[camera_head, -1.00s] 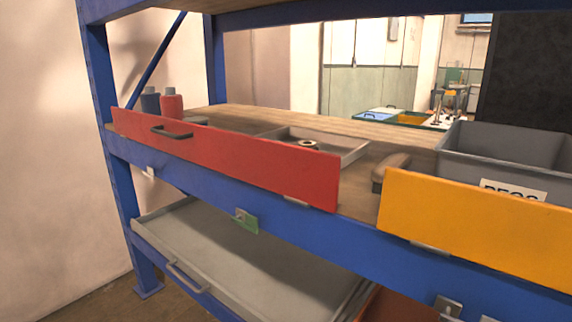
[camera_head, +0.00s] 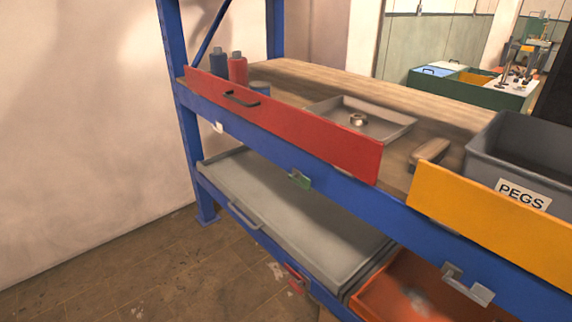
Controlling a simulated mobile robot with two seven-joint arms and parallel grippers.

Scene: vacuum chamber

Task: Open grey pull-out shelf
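The grey pull-out shelf (camera_head: 300,212) is a shallow grey tray low in the blue rack, under the red front panel. Its grey bar handle (camera_head: 244,214) is on its front edge, toward the left. The shelf appears to lie within the rack, roughly level with the rack's front. Neither of my grippers shows in the head view, so nothing is seen touching the handle.
The blue rack (camera_head: 205,130) carries a red panel (camera_head: 290,125) and a yellow panel (camera_head: 490,222). A grey PEGS bin (camera_head: 480,165) and small tray (camera_head: 385,125) stand above. An orange tray (camera_head: 390,295) is beside the grey shelf. Floor (camera_head: 150,265) at front left is clear.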

